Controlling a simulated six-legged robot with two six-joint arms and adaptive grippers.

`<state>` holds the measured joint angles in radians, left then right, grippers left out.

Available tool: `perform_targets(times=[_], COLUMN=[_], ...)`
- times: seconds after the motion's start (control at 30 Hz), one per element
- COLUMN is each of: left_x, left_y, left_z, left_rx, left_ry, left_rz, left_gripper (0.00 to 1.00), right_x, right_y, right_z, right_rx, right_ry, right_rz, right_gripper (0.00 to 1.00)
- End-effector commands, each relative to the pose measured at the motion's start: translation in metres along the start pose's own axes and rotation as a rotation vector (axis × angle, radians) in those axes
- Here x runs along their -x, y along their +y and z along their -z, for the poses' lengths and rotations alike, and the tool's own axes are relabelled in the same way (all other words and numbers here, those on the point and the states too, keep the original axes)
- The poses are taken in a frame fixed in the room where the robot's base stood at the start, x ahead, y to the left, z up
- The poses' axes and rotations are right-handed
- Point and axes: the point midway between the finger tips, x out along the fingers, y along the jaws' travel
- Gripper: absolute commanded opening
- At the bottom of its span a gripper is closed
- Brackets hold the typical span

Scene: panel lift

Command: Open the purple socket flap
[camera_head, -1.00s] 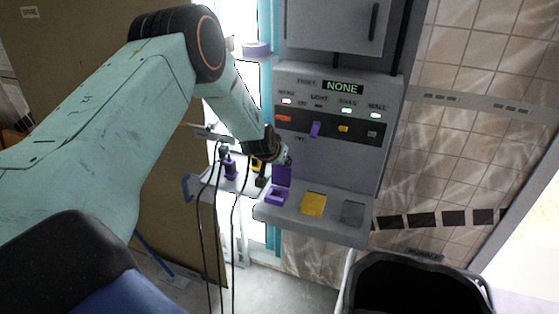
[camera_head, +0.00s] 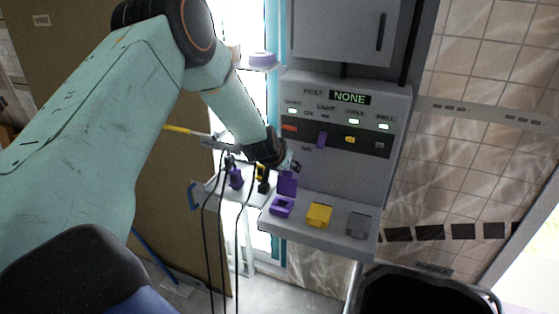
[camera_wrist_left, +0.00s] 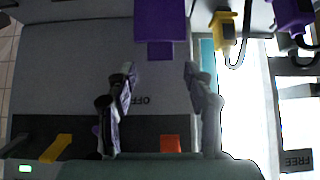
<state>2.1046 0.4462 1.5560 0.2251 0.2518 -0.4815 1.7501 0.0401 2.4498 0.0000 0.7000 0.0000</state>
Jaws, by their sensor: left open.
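The purple socket flap (camera_head: 287,183) stands upright at the back of the purple socket (camera_head: 281,206), whose frame is uncovered on the panel's lower ledge. In the left wrist view the flap (camera_wrist_left: 160,20) is a purple plate with a narrower tab at the top of the picture. My left gripper (camera_head: 291,164) is just above the flap, close to the panel face. In the wrist view the left gripper's (camera_wrist_left: 160,88) fingers are spread and empty, with the flap's tab beyond their tips and a gap between. My right gripper is not in view.
A yellow cover (camera_head: 319,214) and a grey cover (camera_head: 358,224) sit beside the purple socket. The panel (camera_head: 350,177) carries a row of coloured switches above. Plugs with hanging cables (camera_head: 236,177) are on a side shelf at left. A black bin (camera_head: 425,290) stands below right.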

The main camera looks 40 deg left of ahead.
Motion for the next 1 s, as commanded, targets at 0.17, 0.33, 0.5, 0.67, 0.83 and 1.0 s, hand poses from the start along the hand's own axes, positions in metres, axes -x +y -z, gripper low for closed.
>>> perform_targets(times=[0.17,0.33,0.5,0.67,0.83,1.0], left_x=[0.031,0.057,0.073,0.078,0.079,0.079], left_y=[0.0,0.0,0.001,0.001,0.001,0.001], left_z=[0.001,0.001,0.001,0.001,0.0,0.001], left_rx=[0.004,0.003,0.001,-0.001,-0.001,-0.001], left_ry=[0.002,0.003,0.002,0.001,0.001,0.001], left_rz=[-0.002,-0.001,-0.001,0.0,0.0,0.0], left_gripper=[0.53,0.53,0.53,0.53,0.53,0.53], right_x=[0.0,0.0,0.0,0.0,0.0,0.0], right_y=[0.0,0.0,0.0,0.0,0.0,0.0], right_z=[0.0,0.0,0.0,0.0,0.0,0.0], right_rx=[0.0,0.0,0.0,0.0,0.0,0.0], right_ry=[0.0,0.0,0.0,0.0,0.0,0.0], right_rz=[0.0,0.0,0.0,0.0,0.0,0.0], right_gripper=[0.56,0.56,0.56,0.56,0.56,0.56])
